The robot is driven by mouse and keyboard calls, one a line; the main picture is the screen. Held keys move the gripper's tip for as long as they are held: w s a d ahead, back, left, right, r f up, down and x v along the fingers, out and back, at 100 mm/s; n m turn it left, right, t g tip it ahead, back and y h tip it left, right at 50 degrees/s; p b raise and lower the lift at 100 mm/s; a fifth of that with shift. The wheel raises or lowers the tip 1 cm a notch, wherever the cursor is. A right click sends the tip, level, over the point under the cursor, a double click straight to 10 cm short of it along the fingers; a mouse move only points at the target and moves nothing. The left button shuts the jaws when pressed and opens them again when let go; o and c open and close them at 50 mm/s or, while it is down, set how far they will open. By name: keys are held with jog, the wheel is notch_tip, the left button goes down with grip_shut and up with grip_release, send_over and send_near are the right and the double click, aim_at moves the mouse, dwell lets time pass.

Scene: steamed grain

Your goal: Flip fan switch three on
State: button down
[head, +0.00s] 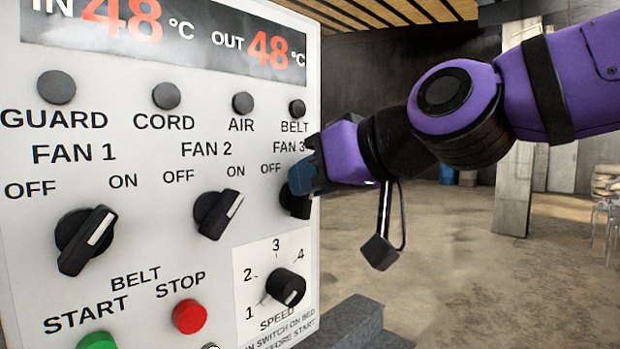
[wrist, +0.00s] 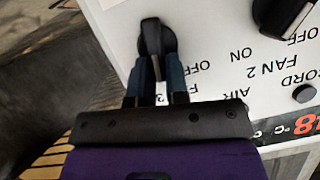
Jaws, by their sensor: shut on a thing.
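The fan 3 switch (head: 295,203) is a black rotary knob at the right edge of the white panel, below the "FAN 3" label. My gripper (head: 303,178) covers much of it in the head view. In the wrist view my two dark blue fingers (wrist: 160,68) are shut on the handle of the fan 3 switch (wrist: 154,38). The handle runs nearly straight up and down in that view. I see no white pointer line on it, so I cannot tell its setting. An "OFF" label shows beside it.
The fan 1 knob (head: 88,240) and fan 2 knob (head: 218,215) have white lines tilted up toward ON. Below are the green start button (head: 97,341), red stop button (head: 190,316) and speed knob (head: 286,287). Open floor lies right of the panel.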

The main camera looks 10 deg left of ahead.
jog(key=shift+w+d+f+m+g+y, duration=0.2)
jog(key=shift+m+g+y, duration=0.25)
jog(key=shift+m, duration=0.5)
jog(key=shift+w+d+f+m+g+y, duration=0.15)
jog(key=shift+m+g+y, duration=0.25)
jog(key=shift+m, duration=0.55)
jog(key=shift+w, duration=0.15)
jog(key=c, duration=1.1)
grip_release()
jog(key=shift+r, duration=0.1)
jog(key=shift+v, duration=5.4)
jog(key=shift+d+f, duration=0.15)
jog(key=shift+f, duration=0.05)
